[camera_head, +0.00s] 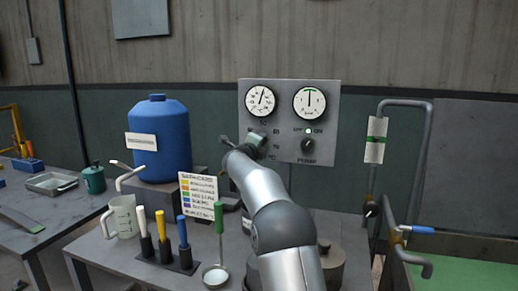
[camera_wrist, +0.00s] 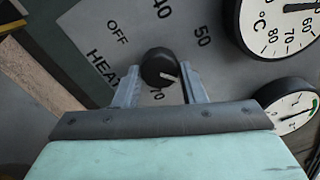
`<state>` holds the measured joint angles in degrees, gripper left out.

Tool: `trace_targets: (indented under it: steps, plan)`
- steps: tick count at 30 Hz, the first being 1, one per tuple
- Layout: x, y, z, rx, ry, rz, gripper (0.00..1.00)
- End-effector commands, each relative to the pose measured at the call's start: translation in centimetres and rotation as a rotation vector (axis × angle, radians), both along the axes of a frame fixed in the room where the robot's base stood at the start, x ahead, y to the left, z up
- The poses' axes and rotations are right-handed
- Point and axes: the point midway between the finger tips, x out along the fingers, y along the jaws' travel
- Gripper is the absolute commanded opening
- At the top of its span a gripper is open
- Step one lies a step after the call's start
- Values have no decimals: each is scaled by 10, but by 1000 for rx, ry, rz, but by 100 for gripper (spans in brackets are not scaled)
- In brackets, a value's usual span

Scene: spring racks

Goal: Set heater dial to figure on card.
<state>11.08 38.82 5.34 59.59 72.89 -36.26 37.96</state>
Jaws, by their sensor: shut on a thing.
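The black heater dial (camera_wrist: 160,66) sits on the grey control panel (camera_head: 325,120). In the wrist view my gripper (camera_wrist: 160,92) has one finger on each side of the dial and is shut on it. The dial's white mark points to the lower right in that view, near a partly hidden 70. OFF, 40 and 50 show around the dial; a finger covers part of the scale. In the head view my gripper (camera_head: 240,143) is at the panel's left side and my arm hides the dial. A white card (camera_head: 199,196) with coloured lines stands on the bench; its writing is too small to read.
Two round gauges (camera_head: 260,100) (camera_head: 309,103) and a pump knob (camera_head: 307,146) are on the panel. A blue tank (camera_head: 160,140), a jug (camera_head: 123,217), coloured-handled tools (camera_head: 163,240) and a ladle (camera_head: 216,274) crowd the bench. Bent pipes (camera_head: 425,160) rise at right.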

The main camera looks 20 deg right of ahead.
Motion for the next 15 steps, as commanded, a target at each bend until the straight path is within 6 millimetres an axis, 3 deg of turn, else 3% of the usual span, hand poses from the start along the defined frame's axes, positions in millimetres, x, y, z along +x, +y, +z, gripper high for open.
trace_targets:
  steps: [15]
  plan:
    - [0, 0, -2, 142, -122, -1, 14]
